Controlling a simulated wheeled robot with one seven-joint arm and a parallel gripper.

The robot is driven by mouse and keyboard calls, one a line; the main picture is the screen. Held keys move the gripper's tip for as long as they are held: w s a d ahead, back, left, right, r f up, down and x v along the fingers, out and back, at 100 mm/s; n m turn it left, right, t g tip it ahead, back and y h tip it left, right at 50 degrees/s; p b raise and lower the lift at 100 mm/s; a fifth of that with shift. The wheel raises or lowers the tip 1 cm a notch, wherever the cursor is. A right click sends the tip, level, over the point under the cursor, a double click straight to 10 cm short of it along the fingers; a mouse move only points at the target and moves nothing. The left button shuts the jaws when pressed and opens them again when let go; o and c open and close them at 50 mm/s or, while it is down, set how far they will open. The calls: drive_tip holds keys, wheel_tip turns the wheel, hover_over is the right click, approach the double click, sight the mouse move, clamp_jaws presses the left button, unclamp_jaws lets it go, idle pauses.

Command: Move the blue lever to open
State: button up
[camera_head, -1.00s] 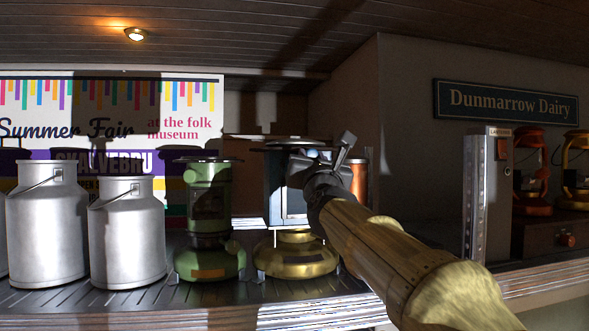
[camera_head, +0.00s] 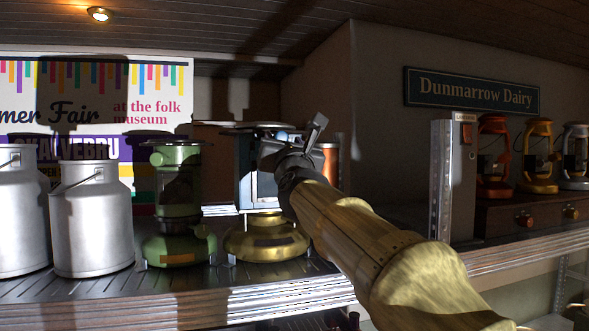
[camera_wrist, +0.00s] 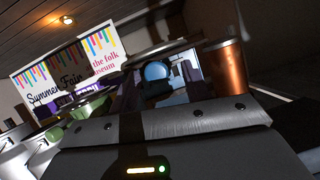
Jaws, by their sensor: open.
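No blue lever is clear in the head view. In the wrist view a rounded blue part (camera_wrist: 156,71) shows straight ahead, between the dark fingers; I cannot tell whether it is the lever's end. My gripper (camera_head: 292,137) is open and appears empty. In the head view it is in front of a dark blue-grey device (camera_head: 244,170) with a pale front panel and a brass base (camera_head: 266,237). My gripper and arm hide the device's right side, so contact cannot be told.
A green device (camera_head: 180,205) and metal milk churns (camera_head: 92,225) stand left on the shelf (camera_head: 200,297). A copper-coloured cylinder (camera_head: 330,160) is close behind my gripper. Right are a metal post (camera_head: 441,180), a switch box (camera_head: 463,170) and several lanterns (camera_head: 538,160).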

drive_tip(key=b+v, duration=0.8)
drive_tip(key=v, duration=0.8)
drive_tip(key=shift+s+d, duration=0.2)
drive_tip(key=shift+s, duration=0.05)
drive_tip(key=shift+w+f, duration=0.1)
drive_tip(key=shift+f, duration=0.1)
